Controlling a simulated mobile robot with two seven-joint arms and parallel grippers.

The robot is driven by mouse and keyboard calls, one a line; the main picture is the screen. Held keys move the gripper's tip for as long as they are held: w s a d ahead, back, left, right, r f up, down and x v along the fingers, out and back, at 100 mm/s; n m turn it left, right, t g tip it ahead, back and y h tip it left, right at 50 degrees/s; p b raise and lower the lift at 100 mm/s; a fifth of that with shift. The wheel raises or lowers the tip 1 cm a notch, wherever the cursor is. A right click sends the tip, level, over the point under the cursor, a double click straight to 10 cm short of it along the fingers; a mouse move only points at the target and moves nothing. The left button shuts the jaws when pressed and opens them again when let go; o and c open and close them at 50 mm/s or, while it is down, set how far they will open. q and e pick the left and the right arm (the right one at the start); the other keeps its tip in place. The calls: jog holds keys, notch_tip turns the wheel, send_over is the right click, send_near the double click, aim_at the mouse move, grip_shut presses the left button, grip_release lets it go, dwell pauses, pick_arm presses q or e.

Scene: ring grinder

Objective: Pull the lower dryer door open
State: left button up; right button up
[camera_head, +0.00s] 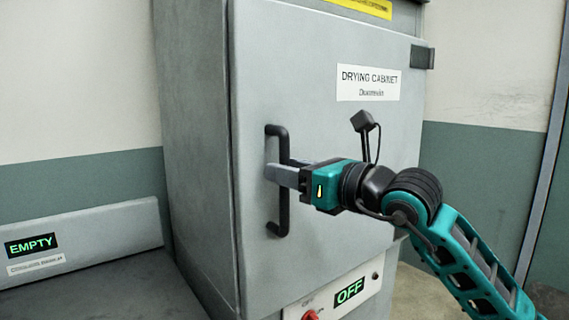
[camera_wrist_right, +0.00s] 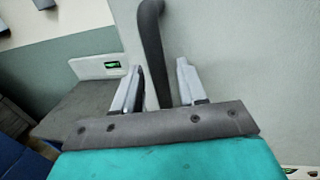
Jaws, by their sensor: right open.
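The grey dryer door (camera_head: 330,130) bears a "DRYING CABINET" label and looks closed against the cabinet. Its dark vertical bar handle (camera_head: 283,215) is on the door's left side. My right gripper (camera_head: 282,174) is at the middle of the handle, coming from the right. In the right wrist view the open fingers (camera_wrist_right: 160,88) stand on either side of the handle (camera_wrist_right: 151,40). A gap shows between the handle and the right-hand finger; whether the left-hand finger touches it, I cannot tell. My left gripper is in neither view.
Below the door is a panel with a red knob (camera_head: 310,315) and a green "OFF" display (camera_head: 349,291). At left a grey bench (camera_head: 100,295) has an upright panel with an "EMPTY" display (camera_head: 31,244). A dark hinge block (camera_head: 422,57) is at the door's upper right.

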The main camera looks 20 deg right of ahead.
jog(key=shift+w+a, duration=0.4)
jog(key=shift+w, duration=0.15)
grip_shut()
